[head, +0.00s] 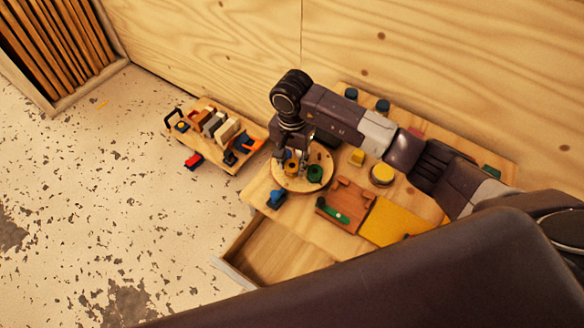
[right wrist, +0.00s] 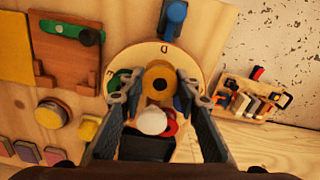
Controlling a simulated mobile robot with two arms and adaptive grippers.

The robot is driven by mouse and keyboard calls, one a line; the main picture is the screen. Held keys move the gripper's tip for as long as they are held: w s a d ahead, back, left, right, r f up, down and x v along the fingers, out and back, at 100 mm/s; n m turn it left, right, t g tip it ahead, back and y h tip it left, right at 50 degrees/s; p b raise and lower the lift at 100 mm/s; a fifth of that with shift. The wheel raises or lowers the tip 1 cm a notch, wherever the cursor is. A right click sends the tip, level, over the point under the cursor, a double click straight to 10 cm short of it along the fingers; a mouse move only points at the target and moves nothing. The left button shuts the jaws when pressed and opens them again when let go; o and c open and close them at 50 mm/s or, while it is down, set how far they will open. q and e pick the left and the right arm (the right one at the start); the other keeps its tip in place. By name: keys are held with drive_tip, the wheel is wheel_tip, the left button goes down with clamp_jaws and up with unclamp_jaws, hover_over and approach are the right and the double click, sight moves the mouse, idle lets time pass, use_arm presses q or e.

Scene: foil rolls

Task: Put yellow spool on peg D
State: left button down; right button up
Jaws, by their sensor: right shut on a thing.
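The yellow spool (right wrist: 160,77) is between the fingertips of my right gripper (right wrist: 160,98), which is shut on it. In the head view the spool (head: 291,168) shows under the right gripper (head: 292,158), over the round wooden board (head: 298,187). In the right wrist view the board (right wrist: 139,55) has a letter that looks like D near its edge, just beyond the spool. Peg D itself is hidden, and I cannot tell whether the spool is around it. A green spool (head: 315,173) stands on the board to the right. My left gripper is not in view.
A white round top (right wrist: 152,121) and a red piece (right wrist: 171,130) are close between the fingers. A blue item (head: 276,199) sits beside the board. A brown fixture (head: 345,203) and yellow panel (head: 390,222) lie to the right. A small rack (head: 213,128) stands left.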

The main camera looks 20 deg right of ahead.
sight(292, 171)
wheel_tip(292, 171, down, 3)
drive_tip(key=shift+r, duration=0.2)
drive_tip(key=shift+f, duration=0.4)
drive_tip(key=o, duration=0.7)
drive_tip(key=shift+r, duration=0.1)
drive_tip(key=shift+o, duration=0.2)
drive_tip(key=shift+r, duration=0.4)
wheel_tip(292, 171, up, 12)
drive_tip(key=b, duration=0.2)
drive_tip(key=shift+f, duration=0.2)
